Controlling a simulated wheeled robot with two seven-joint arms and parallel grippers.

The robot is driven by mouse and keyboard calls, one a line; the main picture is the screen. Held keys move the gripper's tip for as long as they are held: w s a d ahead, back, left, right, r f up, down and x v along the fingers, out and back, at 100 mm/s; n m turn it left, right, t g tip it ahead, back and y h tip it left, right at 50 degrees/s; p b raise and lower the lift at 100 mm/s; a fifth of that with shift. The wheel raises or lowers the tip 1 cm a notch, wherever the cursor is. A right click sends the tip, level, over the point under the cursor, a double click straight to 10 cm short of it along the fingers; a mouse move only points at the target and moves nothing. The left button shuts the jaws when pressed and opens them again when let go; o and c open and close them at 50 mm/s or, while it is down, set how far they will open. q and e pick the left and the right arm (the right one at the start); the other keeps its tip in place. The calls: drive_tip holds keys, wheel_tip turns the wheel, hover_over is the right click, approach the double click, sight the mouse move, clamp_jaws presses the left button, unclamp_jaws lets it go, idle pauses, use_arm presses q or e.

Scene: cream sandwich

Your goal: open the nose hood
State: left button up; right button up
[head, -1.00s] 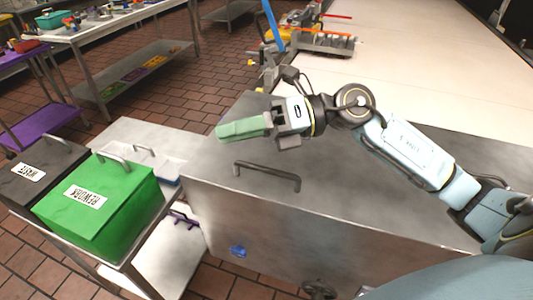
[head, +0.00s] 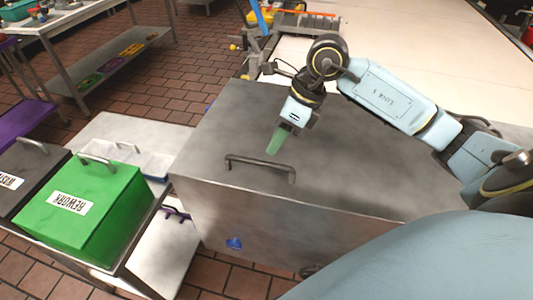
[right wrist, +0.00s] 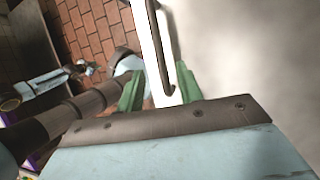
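The nose hood (head: 350,165) is a grey metal box cover at the near end of the long pale belt. It looks shut, with a dark bar handle (head: 262,168) along its front top edge. My right gripper (head: 279,141) points down just above and behind the handle, green fingers apart. In the right wrist view the handle (right wrist: 160,50) shows in line with the gap between the green fingers (right wrist: 159,85). Whether they touch it cannot be told.
A green rework bin (head: 95,210) and a dark waste bin (head: 25,175) stand on a cart at the left. A small tray (head: 155,165) lies beside the hood. The pale belt (head: 420,50) stretches behind. Brick floor is open at the upper left.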

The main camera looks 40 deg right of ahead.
drive_tip(key=x, duration=0.6)
drive_tip(key=shift+c, duration=0.5)
clamp_jaws()
